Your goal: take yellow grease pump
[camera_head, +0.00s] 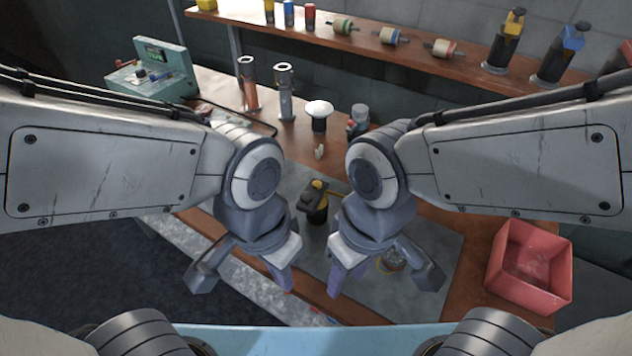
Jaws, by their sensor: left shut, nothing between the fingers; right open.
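A black pump-like cylinder with a yellow top (507,38) stands upright on the wall shelf at the upper right, far from both grippers. A smaller black object with a yellow part (317,204) is on the grey mat, seen between my two wrists and partly hidden by them; I cannot tell its full shape. My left gripper (284,277) is shut and empty, pointing down above the table's front area. My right gripper (343,281) is open and empty, just to its right.
The shelf (410,47) also holds a blue-topped cylinder (562,52), a red one at the edge, and several small rollers. A red bin (530,265) sits at the table's right. A teal device (152,70), metal tubes (284,92) and a white-capped jar (319,113) stand behind.

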